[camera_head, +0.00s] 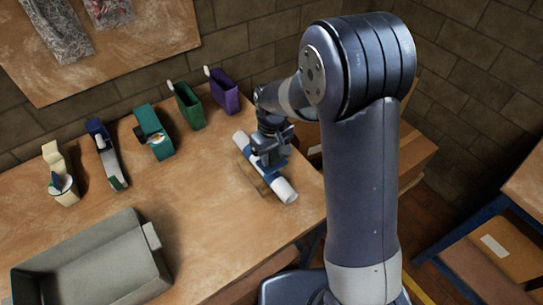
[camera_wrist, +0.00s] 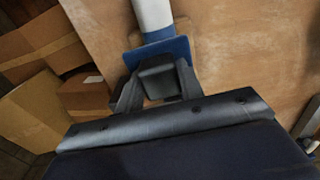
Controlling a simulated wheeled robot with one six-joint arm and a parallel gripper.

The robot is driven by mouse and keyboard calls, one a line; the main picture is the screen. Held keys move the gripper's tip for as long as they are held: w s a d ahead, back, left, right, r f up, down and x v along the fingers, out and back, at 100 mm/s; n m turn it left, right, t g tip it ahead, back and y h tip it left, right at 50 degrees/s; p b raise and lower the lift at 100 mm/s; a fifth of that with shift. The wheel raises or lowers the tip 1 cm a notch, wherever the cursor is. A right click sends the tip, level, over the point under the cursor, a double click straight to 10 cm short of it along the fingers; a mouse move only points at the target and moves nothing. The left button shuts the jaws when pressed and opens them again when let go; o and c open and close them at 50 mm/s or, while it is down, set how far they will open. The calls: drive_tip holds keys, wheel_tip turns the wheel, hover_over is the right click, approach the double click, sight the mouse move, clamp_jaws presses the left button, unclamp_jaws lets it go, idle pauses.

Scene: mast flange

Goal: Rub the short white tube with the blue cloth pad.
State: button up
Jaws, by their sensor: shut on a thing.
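The short white tube (camera_head: 284,189) lies at an angle across a small wooden support near the right end of the workbench. Its far white end shows beyond my gripper, and in the wrist view the tube (camera_wrist: 152,14) runs up to the top edge. The blue cloth pad (camera_wrist: 158,51) is under my gripper's fingers, against the tube; a blue edge of it shows in the head view. My gripper (camera_wrist: 157,84) is shut on a dark block above the pad, seemingly the pad's grip. In the head view my gripper (camera_head: 270,158) is over the tube's middle.
On the workbench (camera_head: 205,215) stand a purple holder (camera_head: 225,92), a green holder (camera_head: 187,107), a teal dispenser (camera_head: 153,132) and other small items in a row at the back. A grey bin (camera_head: 90,262) is at front left. Cardboard boxes (camera_wrist: 45,50) stand beside the bench.

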drive_tip(key=shift+r+p, duration=1.65)
drive_tip(key=shift+r, duration=1.1)
drive_tip(key=shift+a+f, duration=0.1)
drive_tip(key=shift+f, duration=0.05)
